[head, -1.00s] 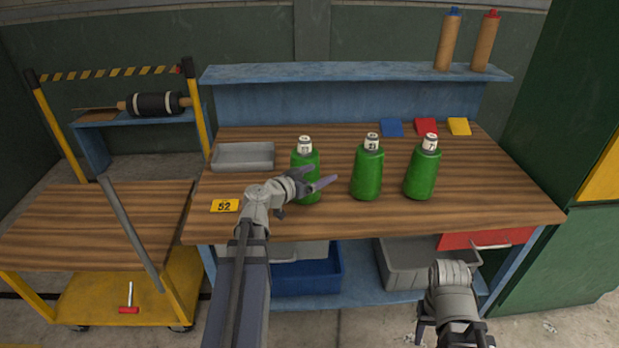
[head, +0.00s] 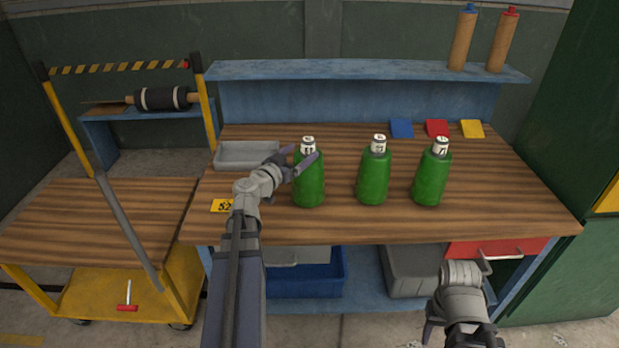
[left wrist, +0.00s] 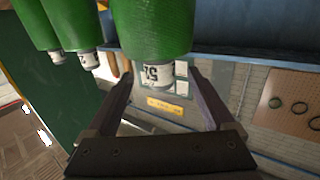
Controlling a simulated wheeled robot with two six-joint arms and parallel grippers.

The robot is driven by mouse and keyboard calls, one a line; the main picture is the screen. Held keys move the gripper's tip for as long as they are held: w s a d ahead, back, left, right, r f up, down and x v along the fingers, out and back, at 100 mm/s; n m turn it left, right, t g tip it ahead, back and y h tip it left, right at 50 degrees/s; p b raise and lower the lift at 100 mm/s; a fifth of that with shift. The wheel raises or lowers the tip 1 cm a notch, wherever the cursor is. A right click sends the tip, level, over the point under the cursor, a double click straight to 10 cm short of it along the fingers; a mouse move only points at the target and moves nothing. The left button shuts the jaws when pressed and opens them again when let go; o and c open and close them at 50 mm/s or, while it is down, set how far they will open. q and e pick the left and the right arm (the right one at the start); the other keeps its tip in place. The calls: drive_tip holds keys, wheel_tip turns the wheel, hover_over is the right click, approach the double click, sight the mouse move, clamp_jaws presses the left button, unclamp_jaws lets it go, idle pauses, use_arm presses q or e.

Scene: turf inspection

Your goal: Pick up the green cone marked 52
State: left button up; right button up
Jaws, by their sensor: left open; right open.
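Three green cones with white labelled tops stand upright on the workbench: a left one (head: 308,187), a middle one (head: 373,180) and a right one (head: 431,180). My left gripper (head: 298,160) is open at the upper part of the left cone and hides part of it. In the left wrist view this cone (left wrist: 155,28) appears upside down, and its label seems to read 52. Its labelled top lies between the open fingers (left wrist: 163,82) in that picture; I cannot tell whether they touch it. My right gripper (head: 434,328) is open and empty, low in front of the bench.
A yellow tag marked 52 (head: 222,206) and a grey tray (head: 246,155) lie on the bench's left side. Blue (head: 401,129), red (head: 437,128) and yellow (head: 472,129) pads lie at the back right. The front right of the benchtop is clear.

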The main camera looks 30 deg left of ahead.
use_arm(q)
drive_tip(key=shift+w+d+f, duration=0.1)
drive_tip(key=shift+w+f, duration=0.05)
drive_tip(key=shift+w, duration=1.8)
drive_tip(key=shift+w+d+f, duration=0.1)
drive_tip(key=shift+w, duration=1.8)
clamp_jaws()
